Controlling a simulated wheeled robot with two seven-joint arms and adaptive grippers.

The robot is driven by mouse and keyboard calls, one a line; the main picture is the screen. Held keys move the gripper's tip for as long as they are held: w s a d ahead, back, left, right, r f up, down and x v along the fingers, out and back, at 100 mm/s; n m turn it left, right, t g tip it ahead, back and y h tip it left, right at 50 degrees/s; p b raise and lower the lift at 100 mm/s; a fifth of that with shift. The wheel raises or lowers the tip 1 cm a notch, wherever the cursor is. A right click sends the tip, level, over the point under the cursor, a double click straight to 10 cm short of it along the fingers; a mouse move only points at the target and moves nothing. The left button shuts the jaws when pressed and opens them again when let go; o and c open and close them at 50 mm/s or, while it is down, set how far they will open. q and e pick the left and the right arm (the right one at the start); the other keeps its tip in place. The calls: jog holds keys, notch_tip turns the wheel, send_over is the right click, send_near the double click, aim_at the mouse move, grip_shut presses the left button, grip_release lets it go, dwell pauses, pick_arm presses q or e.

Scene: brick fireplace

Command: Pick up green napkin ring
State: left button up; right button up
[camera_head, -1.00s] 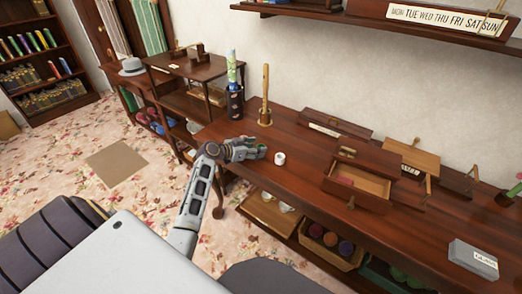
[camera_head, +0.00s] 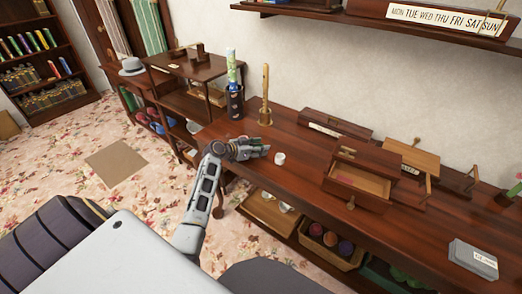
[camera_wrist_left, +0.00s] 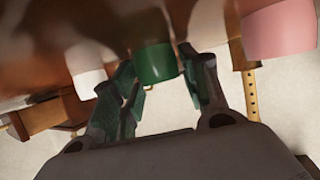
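The green napkin ring (camera_wrist_left: 155,63) shows in the left wrist view, between the two fingertips of my left gripper. The fingers stand on either side of it and look open, with a small gap at the left finger. In the head view my left gripper (camera_head: 262,150) is low over the desk top, and its fingers hide the green ring. A white ring (camera_head: 280,158) stands just right of the fingertips; it also shows in the left wrist view (camera_wrist_left: 88,83). My right gripper is not in view.
A pink ring (camera_wrist_left: 280,30) is close beside the right finger in the wrist view. On the desk (camera_head: 300,147), a pen holder (camera_head: 235,102) and a wooden stand (camera_head: 265,115) are behind the gripper. An open drawer box (camera_head: 358,183) is to the right.

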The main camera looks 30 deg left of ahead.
pick_arm(q)
jog(key=c, duration=0.5)
jog(key=shift+r, duration=0.15)
jog(key=shift+c, duration=0.2)
notch_tip(320, 180, up, 9)
jog(key=shift+r+p, duration=0.15)
jog(key=shift+p, duration=0.15)
jog(key=shift+r, duration=0.25)
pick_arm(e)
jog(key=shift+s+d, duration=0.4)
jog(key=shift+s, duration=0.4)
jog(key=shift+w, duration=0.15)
